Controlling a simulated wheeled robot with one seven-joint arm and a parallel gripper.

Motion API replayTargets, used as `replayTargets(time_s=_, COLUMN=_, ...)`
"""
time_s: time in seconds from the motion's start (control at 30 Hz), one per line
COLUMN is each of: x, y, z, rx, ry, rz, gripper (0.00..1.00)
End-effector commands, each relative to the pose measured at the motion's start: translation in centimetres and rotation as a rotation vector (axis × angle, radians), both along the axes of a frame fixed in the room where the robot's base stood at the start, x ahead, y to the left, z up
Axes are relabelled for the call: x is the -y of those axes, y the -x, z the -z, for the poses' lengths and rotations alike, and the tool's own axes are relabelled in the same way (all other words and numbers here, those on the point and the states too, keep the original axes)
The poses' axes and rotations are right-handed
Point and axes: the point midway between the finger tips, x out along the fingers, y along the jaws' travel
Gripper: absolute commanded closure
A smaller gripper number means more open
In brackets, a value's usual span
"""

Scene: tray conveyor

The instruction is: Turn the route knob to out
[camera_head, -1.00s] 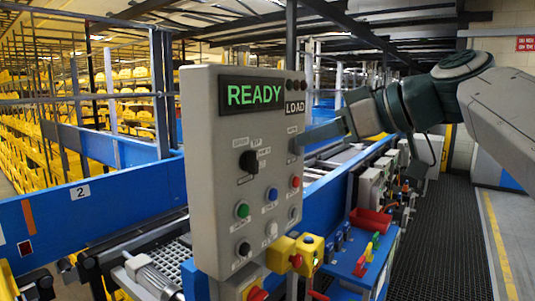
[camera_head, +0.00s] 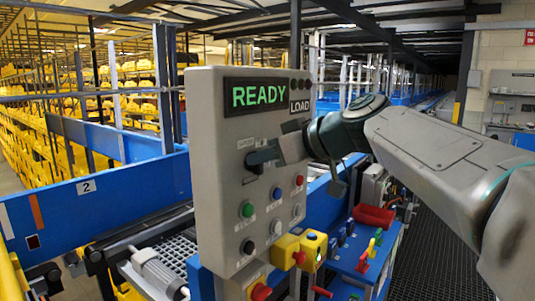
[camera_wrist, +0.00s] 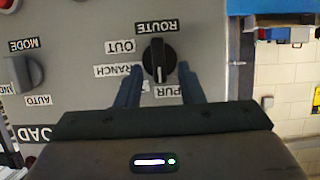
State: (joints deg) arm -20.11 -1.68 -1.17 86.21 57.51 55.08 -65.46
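The route knob (camera_wrist: 159,62) is black and sits on the grey control panel (camera_wrist: 85,15), upside down in the wrist view. A pale line on it points down in that view, toward the partly hidden SPUR label (camera_wrist: 165,91). The OUT label (camera_wrist: 120,46) and BRANCH label (camera_wrist: 118,70) lie to its left. My gripper (camera_wrist: 159,72) is open, with one dark finger on each side of the knob and gaps showing. In the head view my gripper (camera_head: 262,157) is at the panel and mostly hides the knob.
The mode knob (camera_wrist: 25,72) sits beside it on the same panel. The screen (camera_head: 256,95) reads READY. Coloured buttons (camera_head: 247,210) are below the knobs. A blue conveyor (camera_head: 110,205) runs behind.

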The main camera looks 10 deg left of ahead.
Motion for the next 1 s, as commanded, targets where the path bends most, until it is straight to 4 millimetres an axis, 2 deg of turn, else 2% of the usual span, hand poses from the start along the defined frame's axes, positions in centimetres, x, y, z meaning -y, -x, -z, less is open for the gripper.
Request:
replayTargets(time_s=0.07, x=0.01, y=0.01, z=0.01, rx=0.0, ry=0.0, rz=0.0, gripper=0.65)
replayTargets(time_s=0.1, x=0.02, y=0.01, z=0.0, rx=0.0, ry=0.0, rz=0.0, gripper=0.77)
replayTargets(time_s=0.2, x=0.03, y=0.01, z=-0.01, rx=0.0, ry=0.0, rz=0.0, gripper=1.0)
replayTargets(time_s=0.67, x=0.13, y=-0.18, z=-0.01, rx=-0.063, ry=-0.027, rz=0.001, gripper=1.0)
replayTargets(time_s=1.0, x=0.34, y=-0.76, z=0.15, rx=-0.302, ry=-0.127, rz=0.001, gripper=1.0)
